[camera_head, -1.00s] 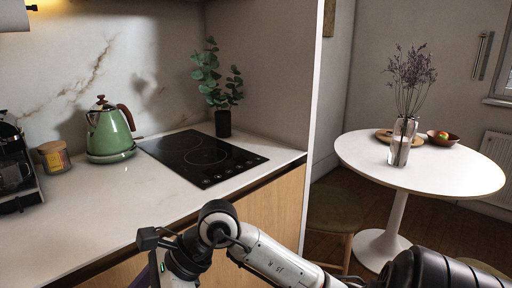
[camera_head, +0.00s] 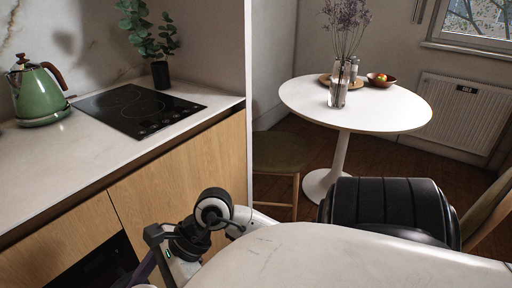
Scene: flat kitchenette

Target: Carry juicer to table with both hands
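The round white table (camera_head: 385,112) stands in the back right on a single white pedestal. I see no juicer in this view. My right arm reaches in along the bottom, and its wrist end (camera_head: 185,245) is at the lower left, in front of the wooden cabinet fronts. Its fingers are cut off by the bottom edge or hidden, so I cannot tell whether they hold anything. A small purple part shows beside the wrist; I cannot tell what it belongs to. My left gripper is out of view.
The counter (camera_head: 45,165) holds a green kettle (camera_head: 39,98), a black cooktop (camera_head: 135,108) and a potted plant (camera_head: 160,75). A glass vase (camera_head: 338,92) and a fruit bowl (camera_head: 381,81) stand on the table. Chairs (camera_head: 280,155) flank it. Wooden floor shows around the pedestal.

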